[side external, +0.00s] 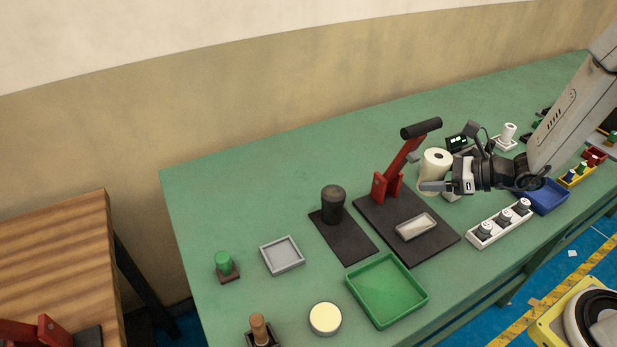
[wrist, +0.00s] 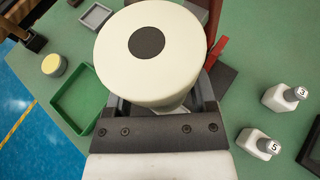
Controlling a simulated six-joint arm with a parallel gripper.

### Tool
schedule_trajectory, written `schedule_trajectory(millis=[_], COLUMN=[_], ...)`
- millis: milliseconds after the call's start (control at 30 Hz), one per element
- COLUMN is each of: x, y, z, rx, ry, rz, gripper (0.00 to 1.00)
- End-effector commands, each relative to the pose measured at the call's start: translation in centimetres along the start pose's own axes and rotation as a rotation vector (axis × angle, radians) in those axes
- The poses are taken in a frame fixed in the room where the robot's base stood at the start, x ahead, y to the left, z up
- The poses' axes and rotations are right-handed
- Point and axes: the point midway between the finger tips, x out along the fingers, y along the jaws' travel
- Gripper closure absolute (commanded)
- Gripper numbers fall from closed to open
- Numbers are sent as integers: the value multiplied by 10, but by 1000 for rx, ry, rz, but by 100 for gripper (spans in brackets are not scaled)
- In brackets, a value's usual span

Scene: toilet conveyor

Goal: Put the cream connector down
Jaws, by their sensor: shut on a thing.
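The cream connector (side external: 434,163) is a thick, upright cylinder with a dark round hole in its top. My gripper (side external: 433,187) is shut on it, with the fingers around its lower part. In the wrist view the cream connector (wrist: 125,72) fills the upper middle, between the two fingers of my gripper (wrist: 160,105). It hides most of what lies beyond it. It appears to be above the green table (side external: 300,190), behind the black plate of the red press; the gap beneath it cannot be told.
The red lever press (side external: 396,170) stands just left of the connector, with a pale block (side external: 416,227) on its black base. A white rack of bottles (side external: 500,225) and a blue tray (side external: 545,196) are to the right. A green tray (side external: 386,290) lies in front.

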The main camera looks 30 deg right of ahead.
Motion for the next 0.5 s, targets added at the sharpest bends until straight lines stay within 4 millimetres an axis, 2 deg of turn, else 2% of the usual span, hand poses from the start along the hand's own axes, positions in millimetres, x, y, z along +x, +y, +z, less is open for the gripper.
schedule_trajectory(millis=[267,500], x=[-57,-134], y=[-72,-134], z=[13,26], rx=[99,218], ry=[-4,-4], rz=[-259,-547], gripper=[93,93])
